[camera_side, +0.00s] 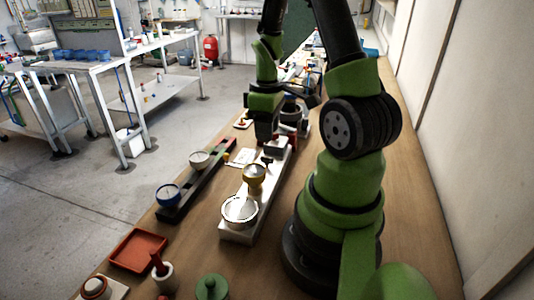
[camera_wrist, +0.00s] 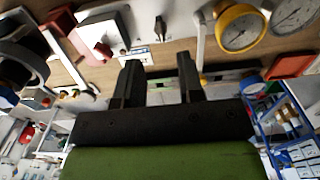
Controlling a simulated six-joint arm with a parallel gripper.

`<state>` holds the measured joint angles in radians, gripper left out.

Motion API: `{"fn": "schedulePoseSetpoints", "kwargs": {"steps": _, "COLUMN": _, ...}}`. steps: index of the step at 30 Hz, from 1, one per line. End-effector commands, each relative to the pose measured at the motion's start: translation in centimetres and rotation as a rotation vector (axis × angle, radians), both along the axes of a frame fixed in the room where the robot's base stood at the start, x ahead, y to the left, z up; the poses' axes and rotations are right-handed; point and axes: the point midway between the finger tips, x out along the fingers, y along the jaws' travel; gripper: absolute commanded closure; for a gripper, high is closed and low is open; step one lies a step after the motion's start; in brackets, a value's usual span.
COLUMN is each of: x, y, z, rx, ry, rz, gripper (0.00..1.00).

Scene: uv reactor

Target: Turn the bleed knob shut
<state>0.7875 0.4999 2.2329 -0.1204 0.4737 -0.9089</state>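A long white base plate (camera_side: 240,222) on the bench carries a white dial (camera_side: 239,211), a yellow-rimmed gauge (camera_side: 254,177), a small black knob (camera_side: 267,160) and a white box with a red side (camera_side: 277,146). The black knob also shows in the wrist view (camera_wrist: 160,29), and I cannot tell for sure that it is the bleed knob. My gripper (camera_wrist: 157,66) is open, with an empty gap between its two black fingers. In the side view my gripper (camera_side: 266,138) is near the far part of the plate, apart from the knob. The knob's setting is too small to read.
A black rail (camera_side: 208,172) with a blue-rimmed dial (camera_side: 168,194) and a pale dial (camera_side: 199,159) lies left of the plate. A red tray (camera_side: 138,251), a red-handled part (camera_side: 159,269) and a green lidded part (camera_side: 212,288) stand in front. A small white card (camera_side: 241,157) lies between rail and plate.

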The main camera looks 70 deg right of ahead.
Motion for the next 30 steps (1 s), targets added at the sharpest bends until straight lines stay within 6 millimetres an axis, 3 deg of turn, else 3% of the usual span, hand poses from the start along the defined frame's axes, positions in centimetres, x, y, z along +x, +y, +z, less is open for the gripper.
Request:
{"fn": "schedulePoseSetpoints", "kwargs": {"steps": 6, "x": -0.1, "y": 0.1, "z": -4.0, "rx": 0.006, "ry": 0.005, "rz": -0.001, "gripper": 0.65}}
{"fn": "schedulePoseSetpoints", "kwargs": {"steps": 12, "x": 0.0, "y": 0.1, "z": -6.3, "rx": 0.003, "ry": 0.001, "rz": -0.001, "gripper": 0.65}}
{"fn": "schedulePoseSetpoints", "kwargs": {"steps": 25, "x": 0.0, "y": 0.1, "z": -7.2, "rx": 0.000, "ry": -0.001, "rz": -0.002, "gripper": 0.65}}
{"fn": "schedulePoseSetpoints", "kwargs": {"steps": 30, "x": 0.0, "y": 0.1, "z": -7.1, "rx": 0.000, "ry": -0.001, "rz": -0.002, "gripper": 1.00}}
